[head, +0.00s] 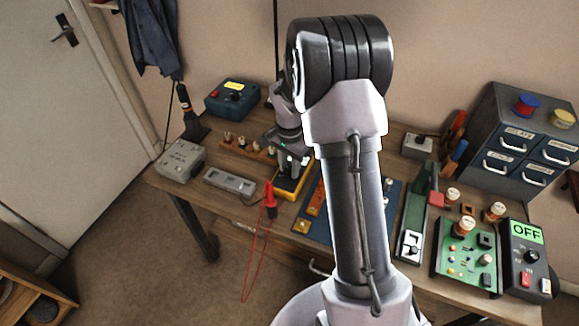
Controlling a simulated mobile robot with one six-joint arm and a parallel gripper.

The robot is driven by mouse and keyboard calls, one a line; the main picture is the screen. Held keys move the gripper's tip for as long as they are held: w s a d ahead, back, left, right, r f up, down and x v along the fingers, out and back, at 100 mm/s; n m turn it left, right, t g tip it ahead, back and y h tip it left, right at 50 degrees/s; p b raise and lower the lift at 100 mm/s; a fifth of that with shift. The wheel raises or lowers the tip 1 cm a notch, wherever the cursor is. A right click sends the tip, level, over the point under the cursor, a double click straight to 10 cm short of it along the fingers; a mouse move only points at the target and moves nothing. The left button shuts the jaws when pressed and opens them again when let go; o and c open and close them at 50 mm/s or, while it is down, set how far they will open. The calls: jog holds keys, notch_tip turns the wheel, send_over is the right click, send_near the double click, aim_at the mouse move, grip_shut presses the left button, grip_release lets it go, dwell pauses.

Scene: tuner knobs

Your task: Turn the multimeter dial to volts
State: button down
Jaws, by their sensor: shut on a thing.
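The yellow multimeter (287,190) lies on the workbench near its front edge, left of my arm. My gripper (291,168) points down over the multimeter's face, with its fingers shut on the dial. The dial itself is hidden by the fingers, and I cannot read its pointer or the markings around it. A red probe (270,193) lies beside the multimeter at the bench edge, and its red lead hangs down in a loop.
Left on the bench (225,159) are a grey box (180,159), a grey power strip (229,184) and a blue box (232,98). At right are a green circuit board (468,258), a black device reading OFF (527,258) and a drawer cabinet (522,140). My arm blocks the middle.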

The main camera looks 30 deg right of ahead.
aim_at(289, 169)
jog(key=c, duration=1.1)
grip_release()
notch_tip(289, 169, up, 18)
jog(key=p, duration=0.6)
jog(key=shift+f, duration=0.25)
